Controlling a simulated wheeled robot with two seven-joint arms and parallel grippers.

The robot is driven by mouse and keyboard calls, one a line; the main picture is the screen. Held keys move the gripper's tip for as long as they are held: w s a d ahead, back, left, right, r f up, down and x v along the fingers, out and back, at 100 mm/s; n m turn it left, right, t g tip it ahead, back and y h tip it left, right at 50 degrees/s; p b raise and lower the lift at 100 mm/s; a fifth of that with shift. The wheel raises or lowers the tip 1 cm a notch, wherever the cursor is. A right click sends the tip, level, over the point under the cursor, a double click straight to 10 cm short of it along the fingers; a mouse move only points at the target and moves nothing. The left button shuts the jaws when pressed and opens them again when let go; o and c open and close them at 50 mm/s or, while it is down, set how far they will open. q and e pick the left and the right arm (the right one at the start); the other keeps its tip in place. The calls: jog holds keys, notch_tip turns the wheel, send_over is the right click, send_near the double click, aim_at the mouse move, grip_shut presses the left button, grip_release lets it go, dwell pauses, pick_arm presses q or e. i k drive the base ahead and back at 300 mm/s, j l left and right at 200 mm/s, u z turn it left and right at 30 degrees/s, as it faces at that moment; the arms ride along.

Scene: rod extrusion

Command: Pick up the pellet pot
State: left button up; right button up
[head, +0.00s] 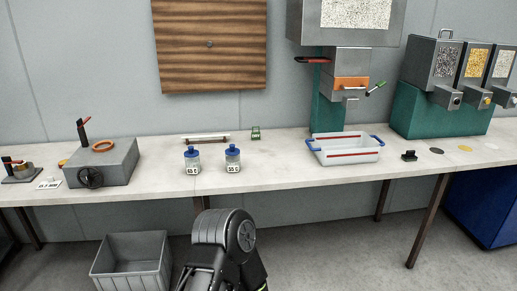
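No thing in the head view can be surely told as the pellet pot. Two clear jars with blue lids stand upright side by side near the table's front edge, a left jar (192,160) and a right jar (232,158), each with a white label. A small black object (409,156) sits on the table at the right, below the hoppers; its shape is too small to make out. A dark part of one of my arms rises at the bottom centre, below the table edge. No fingertips of either gripper can be made out.
A white tray (343,156) with blue handles stands before a green and grey machine (345,75). Pellet hoppers (433,66) stand on a green base at the right. A grey block with a handwheel (102,162) is at the left. A grey bin (132,262) stands on the floor.

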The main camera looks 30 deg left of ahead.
aim_at(233, 163)
jog(key=i+l+u, duration=0.25)
jog(key=i, duration=0.2)
jog(key=i+l+u, duration=0.2)
jog(key=i, duration=0.2)
jog(key=i+l+u, duration=0.25)
jog(key=i, duration=0.15)
